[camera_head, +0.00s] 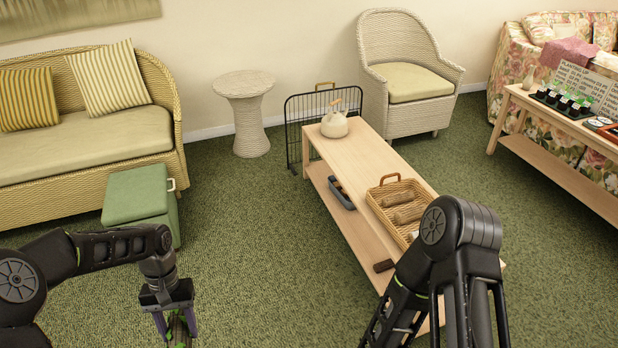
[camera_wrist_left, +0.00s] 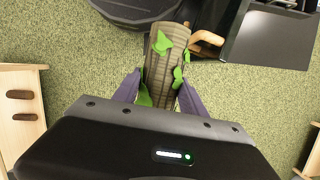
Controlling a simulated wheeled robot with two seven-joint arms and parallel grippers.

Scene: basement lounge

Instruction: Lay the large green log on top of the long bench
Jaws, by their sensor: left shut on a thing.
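My left gripper (camera_head: 177,323) is shut on the log (camera_wrist_left: 160,70), low over the carpet at the bottom left of the head view. The log is a brown-grey ridged cylinder with bright green patches. In the left wrist view it lies between the two purple fingers. Its lower end is hidden behind the gripper body. A long pale wooden bench (camera_head: 345,160) with a lower shelf stands right of the gripper and apart from it. A similar bench (camera_head: 545,108) stands at the far right; I cannot tell which is the long bench. My right arm shows, but its gripper is out of view.
The middle bench carries a cream kettle (camera_head: 334,123) and a wicker basket (camera_head: 400,187) of rolled items. A dark tray (camera_head: 341,192) sits on its shelf. A green box stool (camera_head: 137,194) stands by the sofa (camera_head: 75,155). Open carpet (camera_head: 260,240) lies between stool and bench.

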